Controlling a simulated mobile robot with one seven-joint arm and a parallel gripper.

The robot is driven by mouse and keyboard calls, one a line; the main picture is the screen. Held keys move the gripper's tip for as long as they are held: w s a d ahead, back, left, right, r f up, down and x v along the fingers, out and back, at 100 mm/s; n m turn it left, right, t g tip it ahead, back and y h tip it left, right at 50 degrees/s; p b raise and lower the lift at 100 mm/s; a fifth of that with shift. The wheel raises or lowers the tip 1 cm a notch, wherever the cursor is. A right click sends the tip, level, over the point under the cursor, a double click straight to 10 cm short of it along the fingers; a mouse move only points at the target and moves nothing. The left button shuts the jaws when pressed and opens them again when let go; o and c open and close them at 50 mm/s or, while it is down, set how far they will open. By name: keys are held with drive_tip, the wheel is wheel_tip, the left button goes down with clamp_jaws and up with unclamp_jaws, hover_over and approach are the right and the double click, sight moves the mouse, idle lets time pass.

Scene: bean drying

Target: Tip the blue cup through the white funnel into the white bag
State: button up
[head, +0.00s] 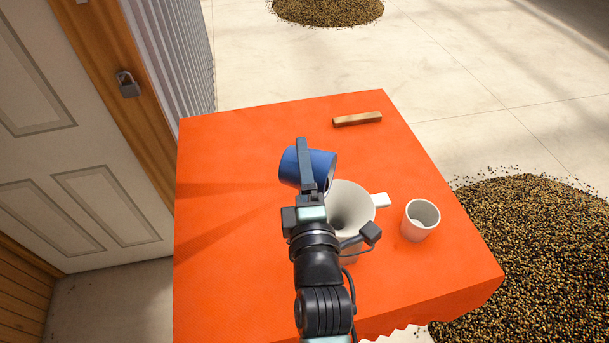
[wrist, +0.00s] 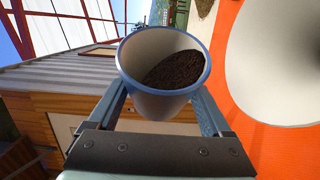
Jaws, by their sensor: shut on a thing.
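My gripper (head: 304,160) is shut on the blue cup (head: 322,168) and holds it above the orange table, just left of the white funnel (head: 358,200). The cup is tilted, with its mouth turned to the right, towards the funnel. In the wrist view the cup (wrist: 150,103) sits between both fingers and has dark, grainy contents inside. The funnel (wrist: 285,60) is close on the right there, apart from the cup. In the head view my arm covers part of the funnel. The white bag cannot be made out clearly; the area under the funnel is mostly hidden.
A white cup (head: 420,228) stands on the orange table (head: 240,250), right of the funnel. A wooden block (head: 357,119) lies near the far edge. Bean piles lie on the floor at right (head: 530,240) and at the back (head: 328,10). The table's left side is clear.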

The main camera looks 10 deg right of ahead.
sight(316, 153)
drive_tip(key=shift+s+d+m+b, duration=0.15)
drive_tip(key=shift+m+b, duration=0.25)
drive_tip(key=shift+b, duration=0.45)
drive_tip(key=shift+d+r+m+t+b, duration=0.15)
drive_tip(key=shift+r+m+t+b, duration=0.15)
drive_tip(key=shift+r+m, duration=0.15)
drive_tip(key=shift+f, duration=0.15)
drive_tip(key=shift+s+d+m+t+b, duration=0.25)
drive_tip(key=shift+m+b, duration=0.4)
drive_tip(key=shift+b, duration=0.35)
drive_tip(key=shift+r+m, duration=0.4)
drive_tip(key=shift+s+d+m+t+h+b, duration=0.1)
drive_tip(key=shift+d+m+t+h+b, duration=0.3)
drive_tip(key=shift+b, duration=0.5)
drive_tip(key=shift+s+r+m, duration=0.1)
drive_tip(key=shift+r+m, duration=0.15)
drive_tip(key=shift+m, duration=0.35)
